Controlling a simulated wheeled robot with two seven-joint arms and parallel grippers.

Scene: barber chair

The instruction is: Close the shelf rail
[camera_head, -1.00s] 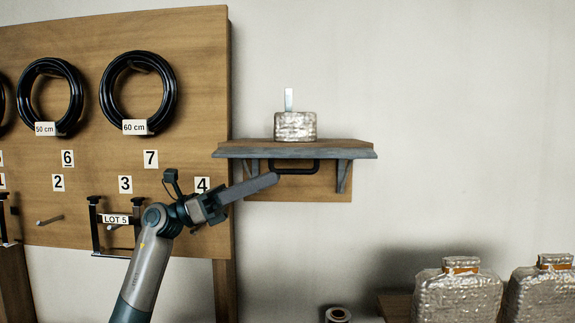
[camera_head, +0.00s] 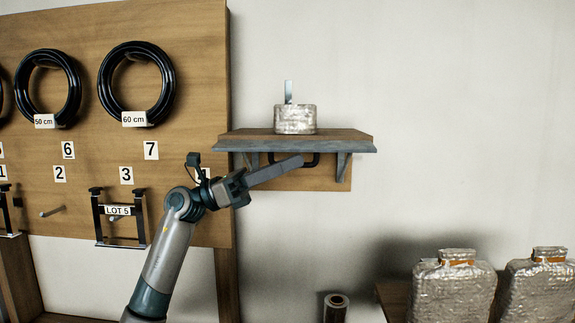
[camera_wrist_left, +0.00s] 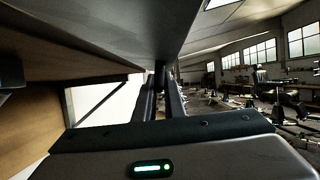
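The wooden shelf (camera_head: 300,143) with a grey front edge hangs on the wall on grey brackets. The black shelf rail (camera_head: 318,160), a U-shaped bar, shows under its front edge, partly hidden by my left fingers. My left gripper (camera_head: 298,163) reaches in from the left, its fingertips just below the shelf edge and overlapping the rail. In the left wrist view, the two dark fingers (camera_wrist_left: 164,95) stand a narrow gap apart under the shelf underside (camera_wrist_left: 110,25). A dark upright piece shows near their tips; contact cannot be told. My right gripper is not in view.
A foil-wrapped block (camera_head: 295,119) stands on the shelf. A wooden board (camera_head: 190,100) with black hose coils (camera_head: 137,84) and a LOT 5 bracket (camera_head: 118,217) is at left. Foil-wrapped packages (camera_head: 453,290) are at lower right. The wall right of the shelf is clear.

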